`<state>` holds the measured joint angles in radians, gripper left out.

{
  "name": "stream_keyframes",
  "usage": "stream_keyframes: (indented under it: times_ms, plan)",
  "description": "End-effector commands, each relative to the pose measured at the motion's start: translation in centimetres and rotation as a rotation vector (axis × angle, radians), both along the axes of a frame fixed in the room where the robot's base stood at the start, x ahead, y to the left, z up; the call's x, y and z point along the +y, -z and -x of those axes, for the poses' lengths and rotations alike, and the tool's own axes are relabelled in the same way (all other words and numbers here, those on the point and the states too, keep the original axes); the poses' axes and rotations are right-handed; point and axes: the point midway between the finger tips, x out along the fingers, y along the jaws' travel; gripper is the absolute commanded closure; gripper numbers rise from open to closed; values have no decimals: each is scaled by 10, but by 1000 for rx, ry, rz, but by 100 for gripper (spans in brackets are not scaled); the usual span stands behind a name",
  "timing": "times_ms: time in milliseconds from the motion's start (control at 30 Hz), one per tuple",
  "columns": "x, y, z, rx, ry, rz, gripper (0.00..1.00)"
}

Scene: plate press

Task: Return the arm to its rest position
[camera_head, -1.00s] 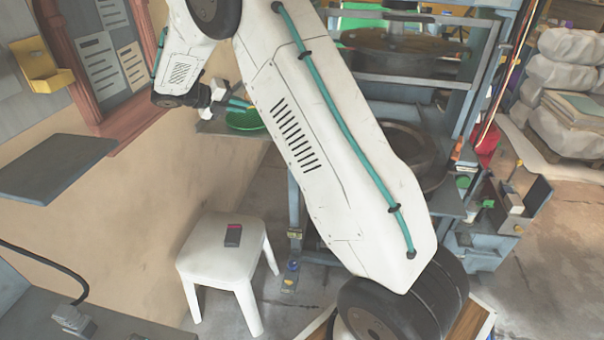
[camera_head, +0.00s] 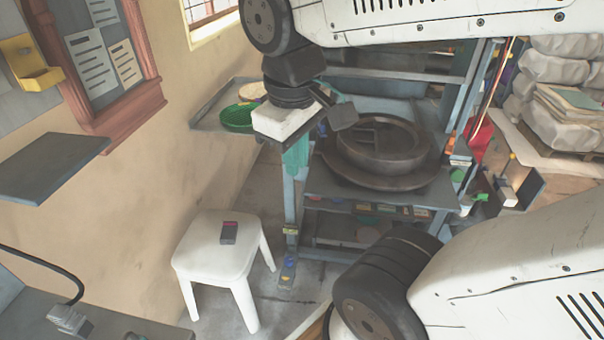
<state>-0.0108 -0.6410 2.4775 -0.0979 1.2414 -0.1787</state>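My arm's white links cross the top right and lower right of the head view, with dark round joints between them. My wrist hangs down at the upper middle, ending in a white block. My gripper (camera_head: 335,112) points right from that block, in front of the plate press (camera_head: 450,130). Its dark fingers are small and overlap the press behind, so their opening is unclear. I see nothing clearly held. The round dark press plate (camera_head: 383,145) sits to the right of and below my gripper.
A green plate (camera_head: 238,117) lies on a side shelf (camera_head: 207,118) left of my wrist. A white stool (camera_head: 212,250) with a small dark device (camera_head: 229,233) stands below. A grey wall shelf (camera_head: 45,168) is at left. White sacks (camera_head: 560,70) are stacked at right.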

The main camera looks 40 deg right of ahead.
Motion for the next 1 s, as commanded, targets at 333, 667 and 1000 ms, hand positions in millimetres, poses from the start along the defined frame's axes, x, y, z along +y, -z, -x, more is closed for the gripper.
stream_keyframes:
  times_ms: [333,667,1000]
  plan:
    - [16,14,31,-60,220,-111,89]
    - [16,14,31,-59,216,-109,89]
    - [16,14,31,-59,216,-109,89]
